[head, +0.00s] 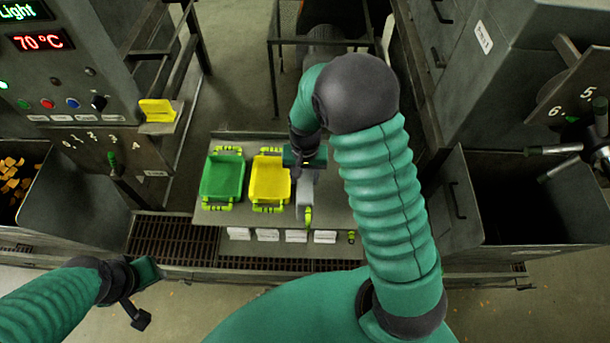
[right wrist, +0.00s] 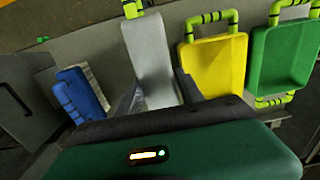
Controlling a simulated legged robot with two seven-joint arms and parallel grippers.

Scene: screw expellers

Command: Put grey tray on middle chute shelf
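The grey tray (head: 307,190) is on the central table (head: 215,222), right of the yellow tray (head: 269,180). My right gripper (head: 300,177) is over its far part and hides some of it. In the right wrist view the grey tray (right wrist: 150,55) lies between the two spread fingers of my right gripper (right wrist: 158,88); whether they press on it I cannot tell. Its yellow-green handle shows at the far end. My left gripper (head: 140,300) is low at the left, away from the trays; its finger opening is unclear. I cannot make out which surface is the middle chute shelf.
A green tray (head: 222,178) stands left of the yellow one. A blue tray (right wrist: 80,93) shows in the right wrist view. A control panel (head: 60,75) with a yellow piece (head: 157,110) stands left. An open bin (head: 525,200) and lever handles (head: 560,150) are at the right.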

